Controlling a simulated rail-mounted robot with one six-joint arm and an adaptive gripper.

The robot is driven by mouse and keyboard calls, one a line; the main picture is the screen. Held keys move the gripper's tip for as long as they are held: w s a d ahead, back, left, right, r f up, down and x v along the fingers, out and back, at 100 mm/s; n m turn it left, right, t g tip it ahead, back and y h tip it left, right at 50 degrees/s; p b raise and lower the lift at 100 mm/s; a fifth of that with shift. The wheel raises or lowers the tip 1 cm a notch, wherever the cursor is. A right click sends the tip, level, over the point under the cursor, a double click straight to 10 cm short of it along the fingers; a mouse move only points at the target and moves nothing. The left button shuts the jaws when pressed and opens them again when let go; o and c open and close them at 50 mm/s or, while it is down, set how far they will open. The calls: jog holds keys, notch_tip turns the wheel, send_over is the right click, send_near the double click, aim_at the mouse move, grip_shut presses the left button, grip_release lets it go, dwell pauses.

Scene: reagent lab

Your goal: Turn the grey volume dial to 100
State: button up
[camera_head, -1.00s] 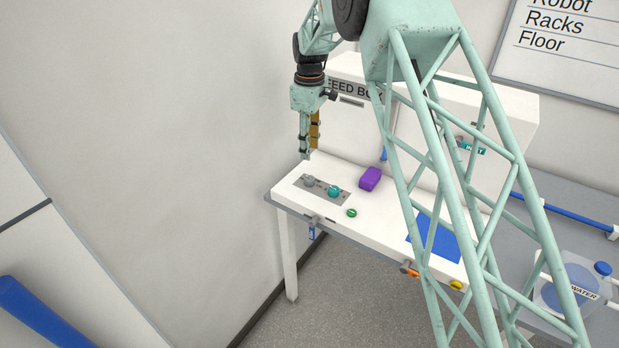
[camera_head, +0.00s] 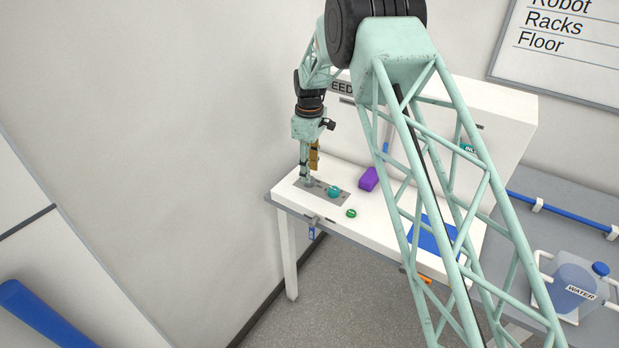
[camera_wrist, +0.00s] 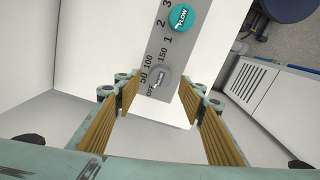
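The grey volume dial (camera_wrist: 159,77) sits on a grey panel (camera_wrist: 176,50) with the marks OFF, 50, 100 and 150 around it. In the wrist view it lies ahead of and between the fingers of my gripper (camera_wrist: 165,98), which are apart and open. I cannot tell exactly which mark the dial points to. In the head view my gripper (camera_head: 306,179) points down over the left end of the panel and mostly hides the grey dial. The teal FLOW dial (camera_head: 333,191) is to its right, and it also shows in the wrist view (camera_wrist: 180,18).
A purple block (camera_head: 368,179) and a green round button (camera_head: 351,212) lie right of the panel on the white table (camera_head: 378,218). A white feed box (camera_head: 480,150) stands behind. The wall (camera_head: 160,150) is close on the left.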

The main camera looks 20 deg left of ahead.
jog(key=shift+f, duration=1.9)
jog(key=shift+c, duration=0.9)
jog(key=c, duration=0.7)
